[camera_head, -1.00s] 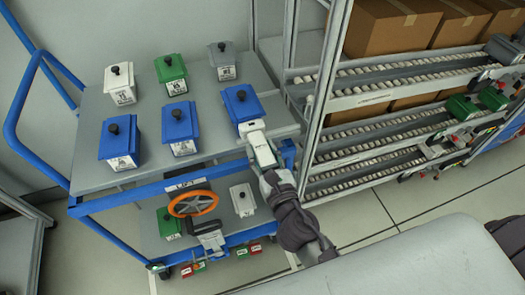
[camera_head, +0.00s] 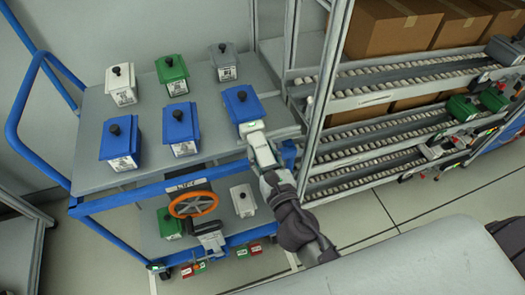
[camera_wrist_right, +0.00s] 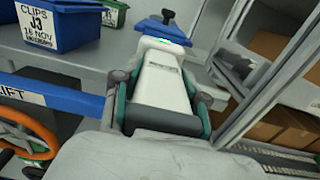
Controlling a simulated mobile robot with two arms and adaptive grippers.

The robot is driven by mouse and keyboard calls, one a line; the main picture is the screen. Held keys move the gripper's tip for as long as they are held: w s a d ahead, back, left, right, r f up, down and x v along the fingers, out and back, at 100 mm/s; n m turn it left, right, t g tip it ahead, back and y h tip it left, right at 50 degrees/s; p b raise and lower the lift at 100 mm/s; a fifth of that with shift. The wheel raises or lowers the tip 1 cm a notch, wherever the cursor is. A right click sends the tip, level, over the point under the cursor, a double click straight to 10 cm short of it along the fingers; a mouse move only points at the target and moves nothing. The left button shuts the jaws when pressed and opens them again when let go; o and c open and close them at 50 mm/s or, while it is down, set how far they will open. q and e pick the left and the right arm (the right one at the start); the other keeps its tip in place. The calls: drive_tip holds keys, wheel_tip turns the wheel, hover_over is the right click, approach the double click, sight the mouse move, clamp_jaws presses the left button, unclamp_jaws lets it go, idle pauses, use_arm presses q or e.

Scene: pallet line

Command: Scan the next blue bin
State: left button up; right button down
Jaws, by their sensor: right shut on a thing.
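My right gripper (camera_head: 265,160) is shut on a white handheld scanner (camera_head: 260,145). In the right wrist view the gripper (camera_wrist_right: 163,100) has its fingers on both sides of the scanner (camera_wrist_right: 160,75), whose head shows a small green mark. The scanner head is at the front of the right-hand blue bin (camera_head: 243,101), covering part of its label; I cannot tell if they touch. That bin's lid (camera_wrist_right: 160,28) shows behind the scanner. Two more blue bins, the left one (camera_head: 120,137) and the middle one (camera_head: 181,123), stand on the cart top. My left gripper is not in view.
A white bin (camera_head: 121,85), a green bin (camera_head: 172,70) and a grey bin (camera_head: 222,58) stand in the cart's (camera_head: 90,170) back row. An orange handwheel (camera_head: 193,203) is below the front edge. A roller rack (camera_head: 345,100) with cartons stands close on the right.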

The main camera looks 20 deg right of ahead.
drive_tip(key=shift+s+f, duration=0.1)
drive_tip(key=shift+s, duration=0.4)
drive_tip(key=s+b, duration=0.3)
drive_tip(key=s, duration=0.4)
drive_tip(key=shift+d, duration=0.2)
